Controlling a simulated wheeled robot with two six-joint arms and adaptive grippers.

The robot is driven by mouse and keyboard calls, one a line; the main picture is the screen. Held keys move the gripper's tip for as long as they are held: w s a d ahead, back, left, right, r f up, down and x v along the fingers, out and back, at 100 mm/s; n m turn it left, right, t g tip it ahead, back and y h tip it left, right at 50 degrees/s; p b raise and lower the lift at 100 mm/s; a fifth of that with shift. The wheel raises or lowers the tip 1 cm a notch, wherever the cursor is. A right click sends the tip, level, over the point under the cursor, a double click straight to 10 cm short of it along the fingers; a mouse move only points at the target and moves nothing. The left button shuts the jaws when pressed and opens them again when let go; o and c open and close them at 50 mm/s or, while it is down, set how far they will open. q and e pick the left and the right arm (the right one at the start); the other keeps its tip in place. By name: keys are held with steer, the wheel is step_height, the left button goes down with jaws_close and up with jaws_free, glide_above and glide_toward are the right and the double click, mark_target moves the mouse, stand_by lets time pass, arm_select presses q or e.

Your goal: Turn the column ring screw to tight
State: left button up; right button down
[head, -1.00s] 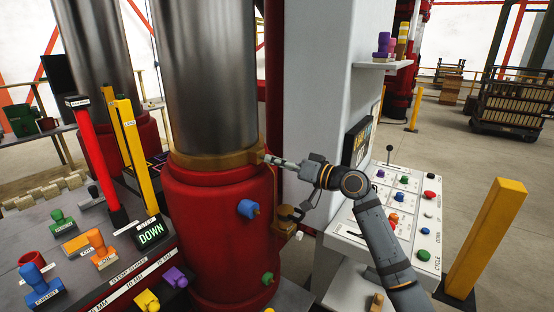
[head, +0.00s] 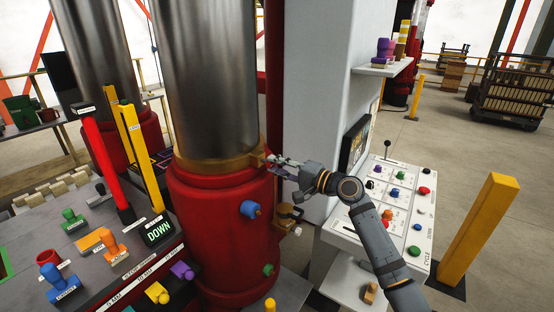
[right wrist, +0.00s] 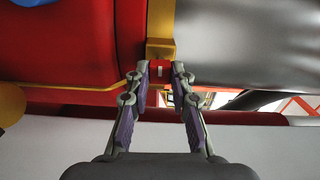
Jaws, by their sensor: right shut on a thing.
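The column ring is a brass-coloured band (head: 222,164) around the big steel column, just above the red cylinder. It has a lug on its right side. My right gripper (head: 273,162) is at this lug, coming in from the right. In the right wrist view the ring (right wrist: 159,22) runs down to the lug, between and just beyond the fingertips (right wrist: 160,73). The screw itself is mostly hidden. My left gripper is not in view.
The red cylinder (head: 215,235) carries a blue knob (head: 249,209) below the ring. A white control panel (head: 333,225) and a yellow post (head: 483,225) stand to the right. A grey table (head: 50,250) with coloured stamps and a DOWN display (head: 159,230) is at left.

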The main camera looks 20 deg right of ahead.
steer(key=shift+m+p, duration=2.4)
steer(key=shift+m, duration=0.8)
steer(key=c, duration=1.2)
jaws_free()
steer(key=shift+o, duration=0.2)
steer(key=shift+d, duration=0.1)
steer(key=v, duration=1.1)
steer(key=shift+s+d, duration=0.2)
steer(key=shift+s, duration=0.1)
steer(key=shift+s+d, duration=0.1)
steer(key=shift+d, duration=0.05)
